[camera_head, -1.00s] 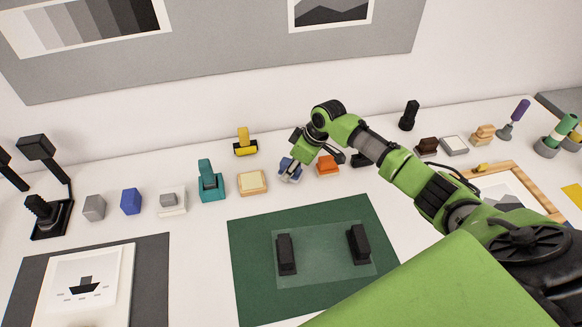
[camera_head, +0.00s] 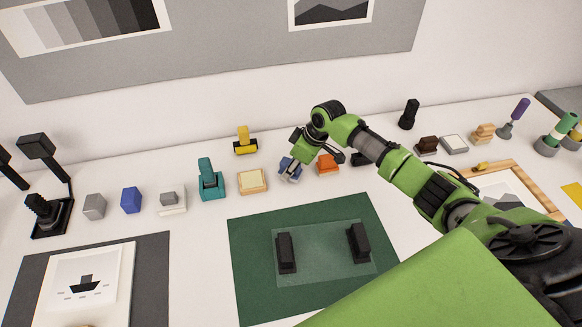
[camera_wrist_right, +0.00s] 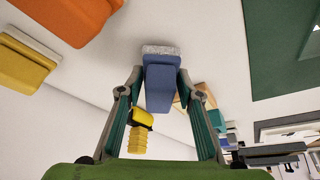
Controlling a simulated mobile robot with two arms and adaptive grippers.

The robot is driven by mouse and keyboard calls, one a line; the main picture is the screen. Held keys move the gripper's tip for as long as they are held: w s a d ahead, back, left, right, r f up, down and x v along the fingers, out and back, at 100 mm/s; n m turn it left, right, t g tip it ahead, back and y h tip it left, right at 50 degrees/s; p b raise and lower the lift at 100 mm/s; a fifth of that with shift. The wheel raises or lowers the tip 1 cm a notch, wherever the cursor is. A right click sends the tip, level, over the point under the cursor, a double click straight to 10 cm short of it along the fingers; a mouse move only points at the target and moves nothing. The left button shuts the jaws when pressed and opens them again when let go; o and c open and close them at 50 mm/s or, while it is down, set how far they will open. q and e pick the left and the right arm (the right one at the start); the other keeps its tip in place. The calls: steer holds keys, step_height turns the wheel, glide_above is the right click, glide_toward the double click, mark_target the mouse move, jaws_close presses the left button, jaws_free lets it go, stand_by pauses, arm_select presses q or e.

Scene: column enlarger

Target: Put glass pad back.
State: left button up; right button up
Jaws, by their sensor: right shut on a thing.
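My right gripper (camera_head: 294,160) is shut on a blue block with a speckled grey pad face (camera_wrist_right: 160,75), seen between the fingers in the right wrist view. In the head view, this blue pad (camera_head: 289,169) is low at the table, in the row behind the green mat, between a cream-topped block and an orange one. Whether it touches the table I cannot tell. A clear glass sheet (camera_head: 322,262) with two black blocks on it lies on the green mat (camera_head: 250,295). My left gripper is not in view.
The cream-topped block (camera_head: 252,182) and orange block (camera_head: 327,164) flank the held pad closely. A yellow-handled tool (camera_head: 244,142) and teal tool (camera_head: 210,180) stand to the left. A wooden frame (camera_head: 519,178) lies at right. White table between mat and row is clear.

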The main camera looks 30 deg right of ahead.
steer(key=shift+f, duration=0.45)
stand_by(0.4)
steer(key=o, duration=1)
steer(key=shift+o, duration=0.2)
steer(key=shift+r, duration=0.1)
steer(key=shift+p+v, duration=2.6)
steer(key=shift+v, duration=1.35)
steer(key=shift+r, duration=0.1)
steer(key=v, duration=1.2)
